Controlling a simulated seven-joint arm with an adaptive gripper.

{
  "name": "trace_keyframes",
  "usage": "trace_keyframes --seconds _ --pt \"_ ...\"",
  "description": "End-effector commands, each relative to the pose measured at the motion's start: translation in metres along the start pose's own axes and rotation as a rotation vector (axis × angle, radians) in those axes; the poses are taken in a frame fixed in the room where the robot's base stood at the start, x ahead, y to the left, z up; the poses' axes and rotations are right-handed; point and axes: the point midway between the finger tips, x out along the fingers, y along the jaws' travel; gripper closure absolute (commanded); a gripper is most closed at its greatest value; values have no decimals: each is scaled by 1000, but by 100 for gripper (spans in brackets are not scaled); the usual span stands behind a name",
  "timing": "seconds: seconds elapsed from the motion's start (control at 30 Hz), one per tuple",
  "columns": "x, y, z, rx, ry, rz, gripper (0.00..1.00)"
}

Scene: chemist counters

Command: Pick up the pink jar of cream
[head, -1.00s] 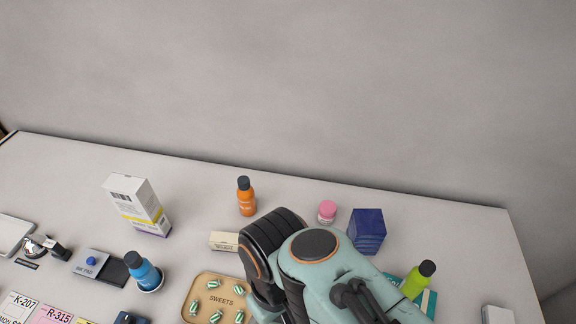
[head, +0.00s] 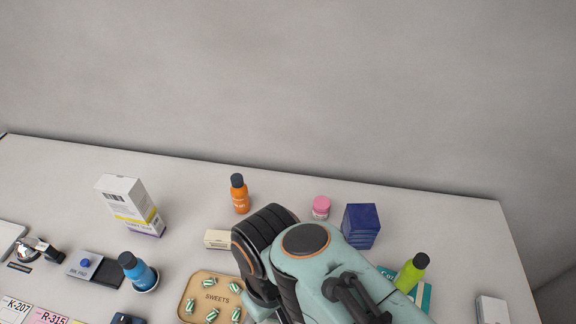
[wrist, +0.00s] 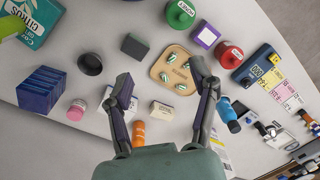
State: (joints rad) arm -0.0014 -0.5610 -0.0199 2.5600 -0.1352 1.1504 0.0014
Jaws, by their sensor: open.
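The pink jar of cream (head: 321,207) is small, with a pink lid, and stands near the back of the counter beside a dark blue box (head: 361,226). In the wrist view the jar (wrist: 76,110) is at the left, next to the stacked blue boxes and outside my fingers. My gripper (wrist: 160,86) is open in the wrist view, its two fingers wide apart with nothing held. The jar lies to the left of the left finger, apart from it. In the head view my arm hides my fingertips.
An orange bottle (head: 240,194), a cream-coloured small box (head: 218,239) and a tall white box (head: 131,206) stand left of the jar. A sweets tray (head: 186,306) and a green bottle (head: 411,272) are nearer the front. Counter behind the jar is clear.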

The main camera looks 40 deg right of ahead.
Motion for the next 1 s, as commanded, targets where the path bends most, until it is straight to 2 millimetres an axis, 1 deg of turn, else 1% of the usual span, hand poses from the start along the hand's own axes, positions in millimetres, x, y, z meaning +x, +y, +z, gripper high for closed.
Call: trace_keyframes --seconds 0.1,0.13,0.2,0.5,0.57,0.63,0.67,0.7,0.77,0.8,0.83,0.87,0.9,0.97,1.0 --pt "0 0 0 0 0 0 41" --pt "0 0 0 0 0 0 38" --pt "0 0 0 0 0 0 20" --pt "0 0 0 -4 0 0 20" --pt "0 0 -1 -27 3 0 20" --pt "-1 1 -6 -83 30 4 20" --pt "-7 2 -15 -116 68 12 20" --pt "-21 4 -33 -162 139 32 20" --pt "-39 9 -61 -221 208 60 20" --pt "-49 15 -82 -244 241 81 20" --pt "-56 21 -98 -255 259 96 20" --pt "-60 28 -112 -261 271 110 20" --pt "-65 38 -130 -265 284 128 20" --pt "-68 56 -157 -260 293 152 20" --pt "-68 71 -174 -252 295 167 20"
